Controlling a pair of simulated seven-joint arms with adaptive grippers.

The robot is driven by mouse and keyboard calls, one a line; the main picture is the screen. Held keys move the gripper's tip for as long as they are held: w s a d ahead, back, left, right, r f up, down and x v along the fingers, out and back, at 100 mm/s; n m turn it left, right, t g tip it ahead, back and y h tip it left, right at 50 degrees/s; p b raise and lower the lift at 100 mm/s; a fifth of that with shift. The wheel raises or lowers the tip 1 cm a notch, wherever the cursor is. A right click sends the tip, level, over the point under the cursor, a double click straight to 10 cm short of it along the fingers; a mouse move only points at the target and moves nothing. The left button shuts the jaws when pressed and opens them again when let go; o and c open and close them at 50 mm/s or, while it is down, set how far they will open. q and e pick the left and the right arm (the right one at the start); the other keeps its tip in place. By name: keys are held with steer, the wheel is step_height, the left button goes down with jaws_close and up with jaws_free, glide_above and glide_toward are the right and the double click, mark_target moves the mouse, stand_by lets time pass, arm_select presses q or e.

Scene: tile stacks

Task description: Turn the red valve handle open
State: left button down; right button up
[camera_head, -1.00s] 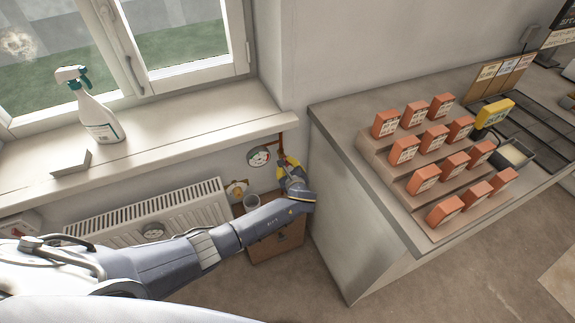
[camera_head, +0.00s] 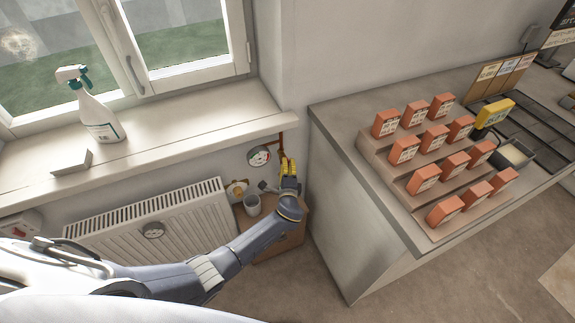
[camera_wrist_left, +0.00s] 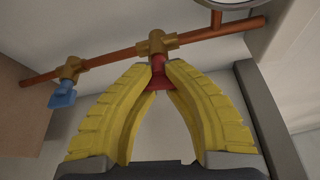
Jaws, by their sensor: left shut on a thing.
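The red valve handle (camera_wrist_left: 158,73) sits below a brass fitting (camera_wrist_left: 156,43) on a copper pipe (camera_wrist_left: 110,54) in the left wrist view. My left gripper (camera_wrist_left: 160,80) has yellow fingers that close around the red handle from both sides, with part of the handle hidden between them. In the head view the left gripper (camera_head: 287,168) is at the pipe beside the cabinet, and the red handle is hidden there. My right gripper is not in view.
A blue valve handle (camera_wrist_left: 62,95) hangs from another brass fitting at the left. A round gauge (camera_head: 259,156) is on the wall. A grey cup (camera_head: 252,205) stands on a wooden box. A radiator (camera_head: 150,222) and a counter (camera_head: 365,230) flank the spot.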

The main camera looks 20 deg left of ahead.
arm_select(q)
steer(key=shift+a+n+t+y, duration=0.3)
steer(key=shift+a+n+t, duration=0.15)
steer(key=shift+n, duration=0.45)
steer(key=c, duration=0.8)
jaws_free()
steer(key=shift+a+f, duration=0.1)
steer(key=shift+a, duration=0.05)
steer(key=shift+o, duration=0.2)
steer(key=shift+d, duration=0.25)
steer(key=v, duration=1.2)
